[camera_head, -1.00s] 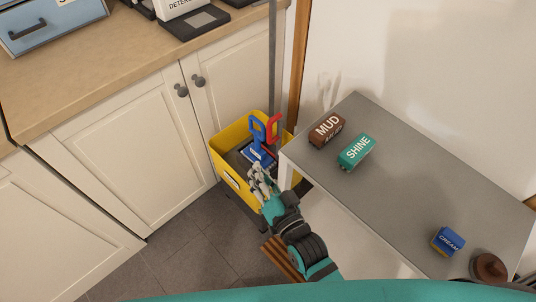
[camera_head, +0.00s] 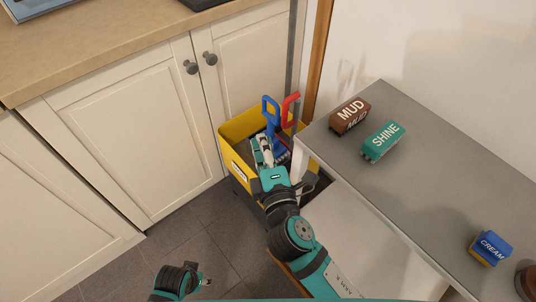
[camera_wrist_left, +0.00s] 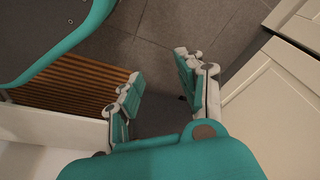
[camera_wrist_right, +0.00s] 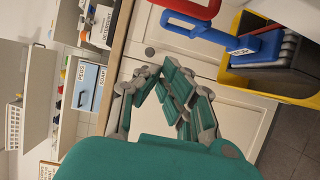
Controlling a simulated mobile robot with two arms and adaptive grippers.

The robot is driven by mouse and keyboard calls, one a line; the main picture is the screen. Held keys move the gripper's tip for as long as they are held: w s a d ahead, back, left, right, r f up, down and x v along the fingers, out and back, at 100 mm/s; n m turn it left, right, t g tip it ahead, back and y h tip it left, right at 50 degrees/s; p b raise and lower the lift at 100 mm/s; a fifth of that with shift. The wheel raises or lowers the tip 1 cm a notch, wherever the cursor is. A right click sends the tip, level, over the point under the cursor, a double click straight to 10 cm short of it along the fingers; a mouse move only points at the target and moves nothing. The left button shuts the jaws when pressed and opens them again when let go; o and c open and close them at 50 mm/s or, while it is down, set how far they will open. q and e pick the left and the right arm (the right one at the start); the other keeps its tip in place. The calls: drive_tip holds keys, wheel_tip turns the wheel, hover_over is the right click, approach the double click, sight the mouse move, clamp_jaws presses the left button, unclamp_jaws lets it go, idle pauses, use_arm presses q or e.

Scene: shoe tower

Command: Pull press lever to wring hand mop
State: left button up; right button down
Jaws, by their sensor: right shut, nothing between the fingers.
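A yellow mop bucket (camera_head: 238,133) stands on the floor between the cabinet and the table; it also shows in the right wrist view (camera_wrist_right: 237,50). A blue lever with a loop handle (camera_head: 270,108) and a red handle (camera_head: 288,106) rise from it. In the right wrist view the blue part (camera_wrist_right: 255,48) and the red handle (camera_wrist_right: 185,8) are at the top right. My right gripper (camera_head: 262,147) is shut and empty, over the bucket in front of the blue handle. My left gripper (camera_wrist_left: 160,82) is open and empty, low above the floor.
Cream cabinets (camera_head: 130,130) stand left of the bucket. A grey pole (camera_head: 296,60) rises behind it.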

use_arm(q)
drive_tip(key=shift+s+f, duration=0.1)
drive_tip(key=shift+f, duration=0.3)
use_arm(e)
drive_tip(key=w+d, duration=0.2)
drive_tip(key=w, duration=0.3)
drive_tip(key=shift+w+d, duration=0.3)
drive_tip(key=shift+w, duration=0.05)
drive_tip(key=shift+f, duration=0.1)
